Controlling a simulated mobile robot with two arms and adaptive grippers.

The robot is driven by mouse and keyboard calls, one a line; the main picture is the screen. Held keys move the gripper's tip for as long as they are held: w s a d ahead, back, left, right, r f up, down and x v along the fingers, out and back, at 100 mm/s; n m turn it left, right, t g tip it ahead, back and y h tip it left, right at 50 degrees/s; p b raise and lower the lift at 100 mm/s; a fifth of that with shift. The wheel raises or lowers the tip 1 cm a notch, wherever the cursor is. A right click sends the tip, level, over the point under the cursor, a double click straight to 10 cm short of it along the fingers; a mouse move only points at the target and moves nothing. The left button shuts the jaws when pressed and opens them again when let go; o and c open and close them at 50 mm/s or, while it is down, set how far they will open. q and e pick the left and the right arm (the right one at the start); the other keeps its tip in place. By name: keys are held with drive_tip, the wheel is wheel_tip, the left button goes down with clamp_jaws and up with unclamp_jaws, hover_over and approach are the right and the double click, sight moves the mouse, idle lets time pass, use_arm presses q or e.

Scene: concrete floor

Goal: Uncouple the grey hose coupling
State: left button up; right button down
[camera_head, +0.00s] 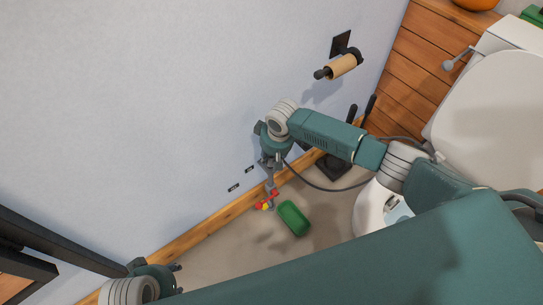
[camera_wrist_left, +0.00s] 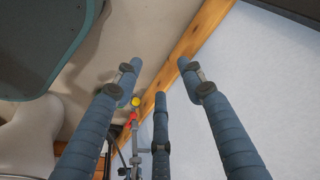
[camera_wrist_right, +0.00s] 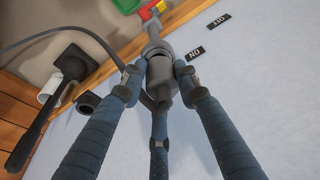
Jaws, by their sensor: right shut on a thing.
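The grey hose coupling (camera_wrist_right: 161,74) is between the fingers of my right gripper (camera_wrist_right: 160,82), which is shut on it in the right wrist view. A grey pipe joins its upper end to a red and yellow valve part (camera_wrist_right: 150,10). In the head view my right gripper (camera_head: 270,163) is at the wall, just above the red and yellow valve (camera_head: 267,201); the coupling is mostly hidden there. A grey hose (camera_wrist_right: 85,27) curves behind the right fingers; where it ends is hidden. My left gripper (camera_wrist_left: 160,85) is open and empty, at the lower left of the head view (camera_head: 176,279).
A green object (camera_head: 293,218) lies on the floor beside the valve. Two small dark labels (camera_head: 233,187) are on the wall. A toilet-brush stand (camera_head: 335,167), paper-roll holder (camera_head: 342,67) and white toilet (camera_head: 490,105) are to the right.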

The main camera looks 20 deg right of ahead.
use_arm(q)
drive_tip(key=shift+s+r, duration=0.15)
drive_tip(key=shift+r, duration=0.1)
use_arm(e)
drive_tip(key=shift+f, duration=0.3)
drive_tip(key=shift+f, duration=0.1)
use_arm(q)
drive_tip(key=shift+r+b, duration=0.3)
drive_tip(key=shift+r, duration=0.5)
use_arm(e)
drive_tip(key=shift+f, duration=0.4)
drive_tip(key=c, duration=1.2)
unclamp_jaws()
drive_tip(key=shift+r, duration=0.1)
drive_tip(key=v, duration=1.2)
